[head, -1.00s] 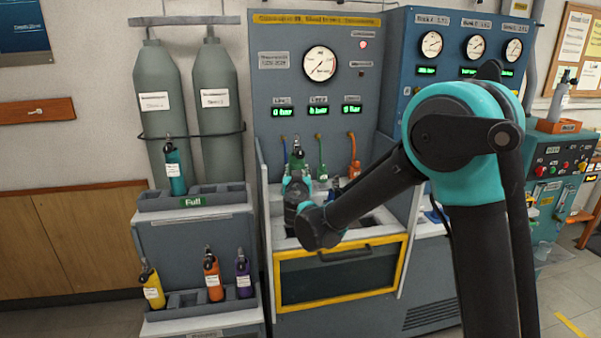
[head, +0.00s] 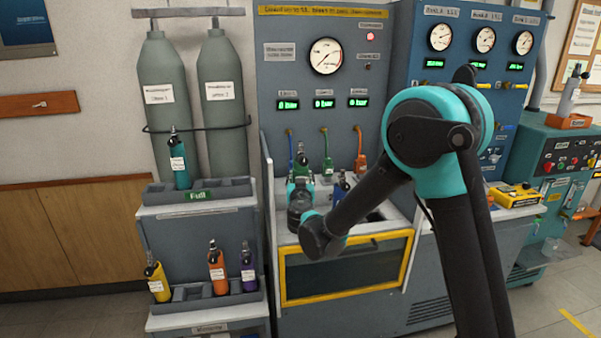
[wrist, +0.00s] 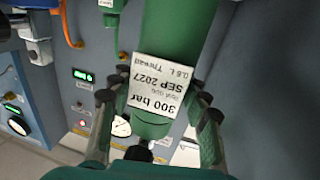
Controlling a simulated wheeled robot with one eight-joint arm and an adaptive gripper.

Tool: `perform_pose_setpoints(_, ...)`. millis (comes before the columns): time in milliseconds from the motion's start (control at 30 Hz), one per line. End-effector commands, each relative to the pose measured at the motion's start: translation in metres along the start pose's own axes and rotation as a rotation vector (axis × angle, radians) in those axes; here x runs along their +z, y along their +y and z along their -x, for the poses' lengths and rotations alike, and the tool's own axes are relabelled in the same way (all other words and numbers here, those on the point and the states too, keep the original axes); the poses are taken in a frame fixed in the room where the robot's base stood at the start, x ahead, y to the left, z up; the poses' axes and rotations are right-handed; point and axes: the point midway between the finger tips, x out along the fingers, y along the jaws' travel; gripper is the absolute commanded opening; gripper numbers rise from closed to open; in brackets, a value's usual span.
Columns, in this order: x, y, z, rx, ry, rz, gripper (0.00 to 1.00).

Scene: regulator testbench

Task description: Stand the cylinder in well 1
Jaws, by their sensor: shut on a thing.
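A green cylinder (wrist: 165,50) with a white label reading "300 bar SEP 2027" is between the fingers of my gripper (wrist: 158,112) in the wrist view. My gripper is shut on it. In the head view the gripper (head: 301,195) is over the left part of the bench's white top, and the cylinder's dark valve and green shoulder (head: 303,161) show just above it. The cylinder looks roughly upright there. Its lower end and well 1 are hidden behind my gripper and arm. A dark opening (head: 375,217) shows in the bench top to the right.
A blue cylinder (head: 341,187) stands just right of my gripper. Green (head: 324,146) and orange (head: 360,155) hoses hang from the gauge panel (head: 280,75) behind. The bench's left side wall (head: 267,185) is close. A rack (head: 215,190) with a teal cylinder (head: 180,165) stands left.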

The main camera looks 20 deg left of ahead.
Motion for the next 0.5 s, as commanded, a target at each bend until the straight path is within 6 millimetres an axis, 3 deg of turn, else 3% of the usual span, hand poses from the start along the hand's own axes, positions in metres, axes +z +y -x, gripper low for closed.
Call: perform_pose_setpoints(500,0.035,0.000,0.000,0.000,0.001,0.001,0.06)
